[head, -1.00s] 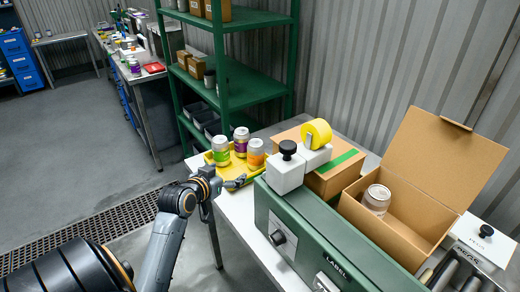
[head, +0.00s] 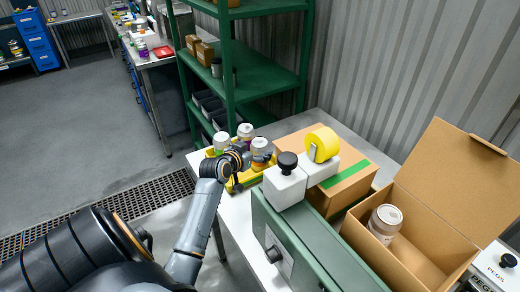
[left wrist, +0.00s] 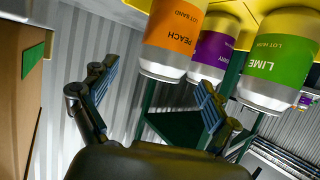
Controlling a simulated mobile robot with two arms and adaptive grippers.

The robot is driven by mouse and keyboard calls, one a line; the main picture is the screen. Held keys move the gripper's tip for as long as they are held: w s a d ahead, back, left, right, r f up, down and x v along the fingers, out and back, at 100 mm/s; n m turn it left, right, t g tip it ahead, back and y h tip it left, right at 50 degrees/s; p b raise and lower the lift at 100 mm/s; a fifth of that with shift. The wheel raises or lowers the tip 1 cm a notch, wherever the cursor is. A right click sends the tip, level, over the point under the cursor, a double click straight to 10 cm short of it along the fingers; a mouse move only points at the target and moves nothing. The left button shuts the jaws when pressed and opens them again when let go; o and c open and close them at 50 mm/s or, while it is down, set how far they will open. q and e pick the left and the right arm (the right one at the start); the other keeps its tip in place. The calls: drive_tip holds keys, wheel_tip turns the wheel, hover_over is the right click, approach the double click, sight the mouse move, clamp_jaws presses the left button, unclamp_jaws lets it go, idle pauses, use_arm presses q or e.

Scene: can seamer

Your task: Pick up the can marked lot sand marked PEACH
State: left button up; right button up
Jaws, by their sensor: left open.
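The orange can (head: 261,149) stands on a yellow tray (head: 254,175) at the table's far end. In the left wrist view this can (left wrist: 174,32) reads PEACH, LOT SAND, and the picture looks upside down. A purple can (left wrist: 211,50) stands behind it and a green LIME can (left wrist: 276,62) beside it. My left gripper (left wrist: 157,76) is open and empty, its fingers spread on either side of the orange can's end in the picture; I see no contact. In the head view the left gripper (head: 241,165) partly hides the cans. My right gripper is not in view.
The green label machine (head: 310,245) stands close to the right of the tray. Green shelving (head: 262,85) rises behind.

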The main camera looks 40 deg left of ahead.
use_arm(q)
drive_tip(key=shift+a+f+p+x, duration=0.1)
drive_tip(key=shift+p+x, duration=0.25)
drive_tip(key=shift+x, duration=1)
drive_tip(key=shift+a+f+p+x, duration=0.15)
drive_tip(key=shift+p+x, duration=0.15)
drive_tip(key=shift+x, duration=1.05)
drive_tip(key=shift+s+d, duration=0.1)
drive_tip(key=shift+s, duration=0.1)
drive_tip(key=shift+r, duration=0.1)
